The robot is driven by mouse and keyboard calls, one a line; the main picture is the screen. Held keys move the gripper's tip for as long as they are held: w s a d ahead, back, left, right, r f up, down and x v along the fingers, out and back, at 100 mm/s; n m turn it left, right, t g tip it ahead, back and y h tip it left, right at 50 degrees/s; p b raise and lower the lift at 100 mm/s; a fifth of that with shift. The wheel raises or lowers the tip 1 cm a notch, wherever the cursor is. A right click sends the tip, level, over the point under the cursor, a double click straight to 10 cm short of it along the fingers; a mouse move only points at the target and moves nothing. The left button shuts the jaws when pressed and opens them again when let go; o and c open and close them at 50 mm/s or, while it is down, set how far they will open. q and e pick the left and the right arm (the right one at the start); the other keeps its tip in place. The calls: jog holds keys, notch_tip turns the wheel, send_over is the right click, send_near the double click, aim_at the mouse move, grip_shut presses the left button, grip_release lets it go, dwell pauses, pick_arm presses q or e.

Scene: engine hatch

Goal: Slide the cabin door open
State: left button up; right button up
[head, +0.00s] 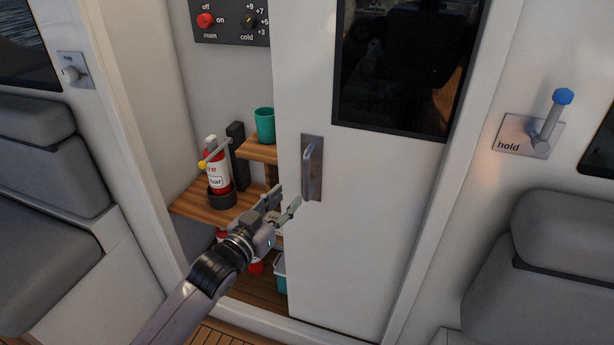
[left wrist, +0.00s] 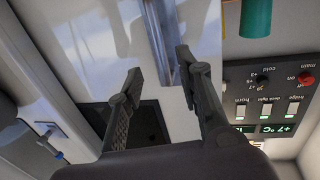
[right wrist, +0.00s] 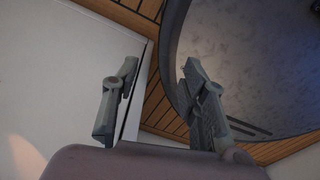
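The white cabin door (head: 385,210) has a dark window (head: 405,65) and stands partly open, with shelves visible left of its edge. Its upright metal handle (head: 312,170) sits on a grey plate near the door's left edge. My left gripper (head: 288,197) is open and empty just below and left of the handle in the head view. In the left wrist view the handle (left wrist: 162,40) shows beyond the open fingertips, roughly between them; I see no contact. My right gripper (right wrist: 160,65) is open and empty, and out of the head view.
Behind the opening, a fire extinguisher (head: 217,170) and a green cup (head: 265,125) stand on wooden shelves. A switch panel (head: 232,20) is above. Grey seats flank the doorway (head: 50,200). A blue-knobbed lever marked hold (head: 545,125) is on the right wall.

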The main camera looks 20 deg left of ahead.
aim_at(305, 181)
pick_arm(q)
jog(key=x, duration=1)
jog(key=shift+p, duration=0.35)
grip_shut()
